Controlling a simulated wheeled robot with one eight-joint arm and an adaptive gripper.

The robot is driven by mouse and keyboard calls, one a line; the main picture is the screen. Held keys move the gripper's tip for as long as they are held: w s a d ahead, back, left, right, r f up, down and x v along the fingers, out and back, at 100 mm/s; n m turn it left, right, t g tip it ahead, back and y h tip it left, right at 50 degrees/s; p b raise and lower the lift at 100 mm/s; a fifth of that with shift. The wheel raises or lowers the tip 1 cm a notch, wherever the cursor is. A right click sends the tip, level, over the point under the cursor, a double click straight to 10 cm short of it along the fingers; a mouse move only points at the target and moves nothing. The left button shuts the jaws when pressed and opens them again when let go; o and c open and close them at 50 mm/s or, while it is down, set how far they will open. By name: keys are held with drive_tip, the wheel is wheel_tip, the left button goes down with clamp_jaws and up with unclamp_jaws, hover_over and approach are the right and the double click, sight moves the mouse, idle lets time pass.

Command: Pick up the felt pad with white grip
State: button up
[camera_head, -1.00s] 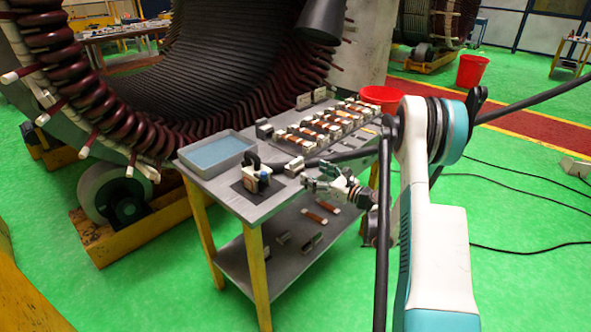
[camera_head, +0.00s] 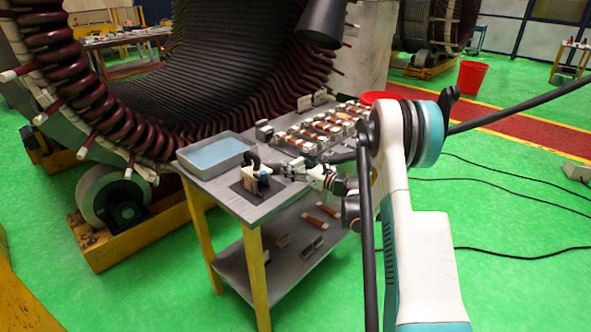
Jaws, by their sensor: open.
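My gripper (camera_head: 287,170) is over the right part of the metal table (camera_head: 206,187), just right of a dark square mat. It is open and its fingers point left. I cannot tell for sure which small piece is the felt pad with white grip. A small pale block near the gripper is mostly hidden by it.
A grey tray with a blue inside (camera_head: 217,154) stands at the table's left. A row of brown and white pieces (camera_head: 318,130) lies behind the gripper. The lower shelf (camera_head: 236,262) holds several small parts. The large stator (camera_head: 240,80) rises behind the table.

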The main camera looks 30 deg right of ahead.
sight(296, 160)
drive_tip(key=c, duration=1.2)
drive_tip(key=shift+r, duration=0.15)
wheel_tip(296, 160, up, 20)
drive_tip(key=p, duration=0.6)
drive_tip(key=shift+p, duration=0.35)
